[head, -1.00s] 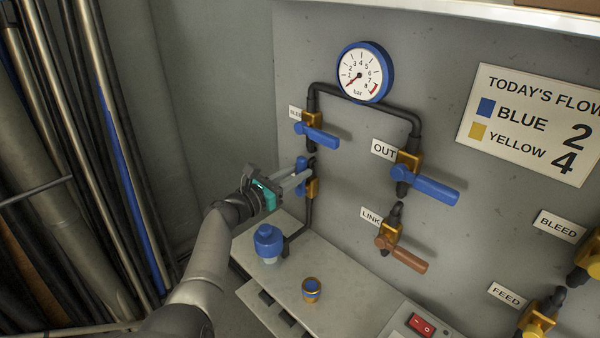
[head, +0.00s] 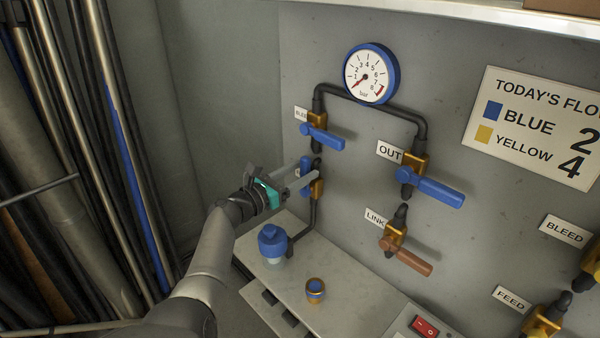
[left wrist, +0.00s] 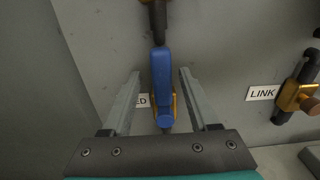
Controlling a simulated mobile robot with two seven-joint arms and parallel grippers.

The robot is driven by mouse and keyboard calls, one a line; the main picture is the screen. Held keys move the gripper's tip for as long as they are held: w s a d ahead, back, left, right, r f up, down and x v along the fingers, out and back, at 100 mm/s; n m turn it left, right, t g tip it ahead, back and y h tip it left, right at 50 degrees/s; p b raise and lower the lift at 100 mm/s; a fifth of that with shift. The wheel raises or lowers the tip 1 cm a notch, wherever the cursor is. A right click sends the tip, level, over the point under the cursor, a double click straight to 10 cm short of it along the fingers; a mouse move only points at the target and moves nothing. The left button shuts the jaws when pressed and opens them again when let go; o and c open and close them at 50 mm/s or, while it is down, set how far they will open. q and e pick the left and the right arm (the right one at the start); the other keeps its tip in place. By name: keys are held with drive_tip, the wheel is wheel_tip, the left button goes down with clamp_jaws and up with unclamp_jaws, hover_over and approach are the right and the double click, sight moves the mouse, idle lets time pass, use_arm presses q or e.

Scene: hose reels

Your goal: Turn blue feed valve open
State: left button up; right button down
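The blue feed valve has a blue lever (head: 305,164) on a brass body (head: 317,188), on the pipe under the blue bleed valve (head: 320,136). My left gripper (head: 318,177) is open at this lever. In the left wrist view its fingers (left wrist: 160,74) are on either side of the lever, with a gap on both sides. My right gripper is not in view.
A gauge (head: 371,73) sits above, its red needle near the low end. The blue out valve (head: 430,186) and the copper-coloured link lever (head: 412,261) are to the right. A blue-capped bottle (head: 272,243) and small cup (head: 315,290) stand on the ledge below.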

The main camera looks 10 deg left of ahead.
use_arm(q)
drive_tip(key=shift+s, duration=0.1)
drive_tip(key=shift+s+a, duration=0.15)
drive_tip(key=shift+s, duration=0.05)
drive_tip(key=p+v, duration=0.4)
drive_tip(key=v, duration=1)
drive_tip(key=shift+s+a, duration=0.2)
drive_tip(key=shift+s, duration=0.05)
